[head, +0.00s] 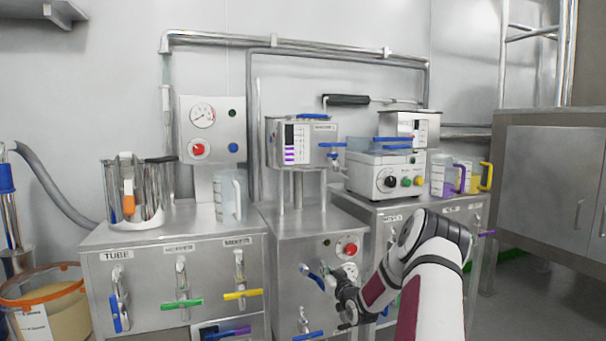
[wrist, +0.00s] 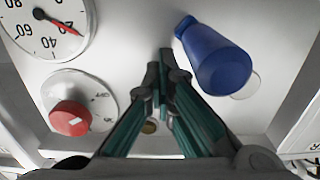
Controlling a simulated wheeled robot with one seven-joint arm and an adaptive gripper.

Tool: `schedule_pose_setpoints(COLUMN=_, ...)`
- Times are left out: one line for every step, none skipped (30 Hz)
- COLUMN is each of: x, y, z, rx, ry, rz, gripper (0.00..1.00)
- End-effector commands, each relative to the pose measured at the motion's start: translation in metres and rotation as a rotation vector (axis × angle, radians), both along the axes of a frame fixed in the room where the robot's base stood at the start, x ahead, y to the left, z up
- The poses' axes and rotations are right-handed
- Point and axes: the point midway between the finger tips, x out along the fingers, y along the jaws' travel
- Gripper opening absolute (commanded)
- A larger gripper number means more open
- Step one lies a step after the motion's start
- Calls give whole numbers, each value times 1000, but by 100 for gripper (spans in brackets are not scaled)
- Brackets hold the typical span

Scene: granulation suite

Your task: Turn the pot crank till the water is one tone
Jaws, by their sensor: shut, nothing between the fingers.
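A steel pot (head: 137,190) stands on the left cabinet, with an orange grip on its front and a black handle at its rim. A crank-like bar with a black grip (head: 346,100) reaches over the right cabinet by the steel box (head: 402,122). I cannot tell which is the pot crank, and no water in the pot shows. My gripper (head: 347,304) is shut and empty, low before the middle cabinet, apart from both. In the wrist view its fingers (wrist: 160,62) point between a dial gauge and a blue handle (wrist: 215,60).
A red knob (head: 349,249) is on the middle cabinet front. A sight box with purple bands (head: 289,146) stands above it. A clear jug (head: 230,196), purple-handled jug (head: 442,177) and white instrument (head: 386,175) stand on cabinet tops. Coloured valve levers line the fronts.

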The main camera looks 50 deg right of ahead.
Motion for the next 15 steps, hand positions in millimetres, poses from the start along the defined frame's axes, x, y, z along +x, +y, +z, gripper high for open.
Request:
schedule_pose_setpoints(x=0, y=0, z=2, rx=-1, ry=-2, rz=1, gripper=0)
schedule_pose_setpoints(x=1, y=0, z=3, rx=-1, ry=-2, rz=2, gripper=0)
schedule_pose_setpoints(x=0, y=0, z=5, rx=-2, ry=-2, rz=2, gripper=0)
schedule_pose_setpoints(x=0, y=-1, z=7, rx=-3, ry=-3, rz=2, gripper=0)
schedule_pose_setpoints(x=0, y=-1, z=9, rx=-3, ry=-3, rz=3, gripper=0)
schedule_pose_setpoints(x=0, y=-2, z=11, rx=-3, ry=-4, rz=3, gripper=0)
schedule_pose_setpoints(x=-1, y=-3, z=14, rx=-4, ry=-3, rz=3, gripper=0)
schedule_pose_setpoints(x=-1, y=-4, z=16, rx=-5, ry=-4, rz=3, gripper=0)
schedule_pose_setpoints(x=-2, y=-5, z=20, rx=-4, ry=-5, rz=3, gripper=0)
schedule_pose_setpoints(x=-2, y=-6, z=22, rx=-4, ry=-5, rz=3, gripper=0)
schedule_pose_setpoints(x=-3, y=-7, z=24, rx=-3, ry=-5, rz=3, gripper=0)
schedule_pose_setpoints(x=-3, y=-8, z=26, rx=-3, ry=-5, rz=4, gripper=0)
schedule_pose_setpoints(x=-4, y=-8, z=27, rx=-3, ry=-4, rz=4, gripper=0)
schedule_pose_setpoints(x=-4, y=-8, z=28, rx=-3, ry=-4, rz=4, gripper=0)
schedule_pose_setpoints(x=-4, y=-9, z=28, rx=-3, ry=-4, rz=4, gripper=0)
